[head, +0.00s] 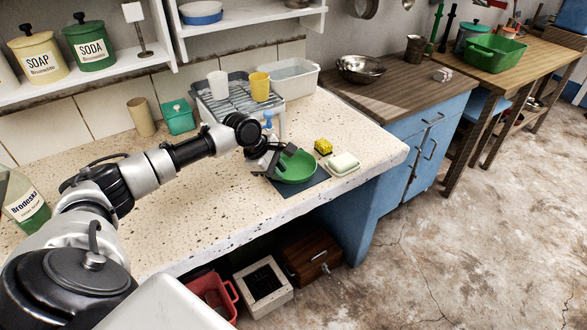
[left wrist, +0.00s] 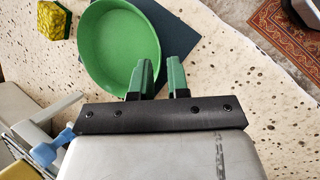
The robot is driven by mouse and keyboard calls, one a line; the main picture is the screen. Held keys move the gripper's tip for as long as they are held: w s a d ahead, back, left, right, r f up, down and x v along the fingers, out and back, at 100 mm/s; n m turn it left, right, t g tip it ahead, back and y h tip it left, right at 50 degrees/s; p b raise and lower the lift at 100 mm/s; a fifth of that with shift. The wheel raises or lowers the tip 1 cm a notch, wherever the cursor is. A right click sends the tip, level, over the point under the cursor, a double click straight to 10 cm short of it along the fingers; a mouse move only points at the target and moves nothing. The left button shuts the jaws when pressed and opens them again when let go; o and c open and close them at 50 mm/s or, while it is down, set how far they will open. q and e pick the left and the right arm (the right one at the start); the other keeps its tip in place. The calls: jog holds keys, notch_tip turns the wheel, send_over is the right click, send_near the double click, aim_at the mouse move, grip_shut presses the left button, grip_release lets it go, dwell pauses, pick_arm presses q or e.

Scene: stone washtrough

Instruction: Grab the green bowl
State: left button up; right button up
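The green bowl (head: 298,168) sits upright on a dark blue mat (head: 312,185) near the front edge of the stone counter. My left gripper (head: 278,168) is at the bowl's left side in the head view. In the left wrist view, the left gripper (left wrist: 160,75) has its two fingers apart. One finger overlaps the inside of the green bowl (left wrist: 115,50) and the other lies outside it, with the rim between them in the picture. I cannot tell whether either finger touches the rim. My right gripper is not in view.
A yellow-green sponge (head: 323,146) and a soap dish (head: 343,163) lie just right of the bowl. A dish rack (head: 215,112) with cups (head: 260,87) stands behind. The counter's front left is mostly bare.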

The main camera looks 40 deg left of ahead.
aim_at(284, 185)
pick_arm(q)
jog(key=x, duration=0.3)
jog(key=shift+w+f, duration=0.15)
jog(key=shift+w, duration=0.1)
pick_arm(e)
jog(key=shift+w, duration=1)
pick_arm(q)
jog(key=shift+c, duration=0.2)
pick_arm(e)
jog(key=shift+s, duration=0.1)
pick_arm(q)
grip_shut()
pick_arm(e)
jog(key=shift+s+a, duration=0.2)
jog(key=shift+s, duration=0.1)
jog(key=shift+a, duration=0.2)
